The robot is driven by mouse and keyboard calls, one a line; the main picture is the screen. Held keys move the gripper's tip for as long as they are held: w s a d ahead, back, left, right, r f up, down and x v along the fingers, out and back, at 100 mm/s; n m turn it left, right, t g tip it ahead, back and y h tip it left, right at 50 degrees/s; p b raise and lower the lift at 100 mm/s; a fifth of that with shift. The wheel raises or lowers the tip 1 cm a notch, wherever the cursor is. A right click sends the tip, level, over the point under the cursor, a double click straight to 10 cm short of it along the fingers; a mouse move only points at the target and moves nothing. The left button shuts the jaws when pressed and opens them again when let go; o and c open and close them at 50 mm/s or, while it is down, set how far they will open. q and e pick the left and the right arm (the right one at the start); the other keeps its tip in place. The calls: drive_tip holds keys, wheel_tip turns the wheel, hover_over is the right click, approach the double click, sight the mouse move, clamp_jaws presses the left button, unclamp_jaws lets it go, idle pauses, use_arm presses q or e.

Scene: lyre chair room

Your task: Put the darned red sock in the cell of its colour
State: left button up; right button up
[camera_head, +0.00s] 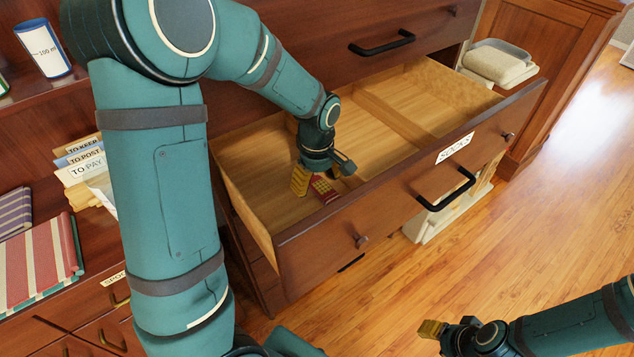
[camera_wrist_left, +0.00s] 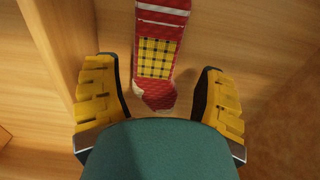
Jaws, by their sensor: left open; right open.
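The red sock (camera_head: 323,189) lies on the wooden floor of the open drawer labelled SOCKS (camera_head: 380,198). In the left wrist view the sock (camera_wrist_left: 163,92) has a yellow checked patch and a pale stripe; its upper end runs out of the picture. My left gripper (camera_head: 321,176) is inside the drawer, pointing down over the sock. Its two yellow fingers (camera_wrist_left: 160,106) stand apart, one on each side of the sock's lower end, with gaps showing. My right gripper (camera_head: 440,330) is open and empty, low at the right over the floor, well away from the drawer.
A wooden divider (camera_head: 398,121) crosses the drawer; the visible cells beyond my left gripper look bare. Folded cloths (camera_head: 38,262) and paper files (camera_head: 85,165) sit at the left. A beige folded towel (camera_head: 497,63) stands beyond the drawer. Clear wooden floor (camera_head: 500,230) lies at the right.

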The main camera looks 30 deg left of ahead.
sight(317, 185)
use_arm(q)
wheel_tip(317, 185, up, 6)
drive_tip(key=shift+f+p, duration=0.1)
drive_tip(key=shift+p, duration=0.6)
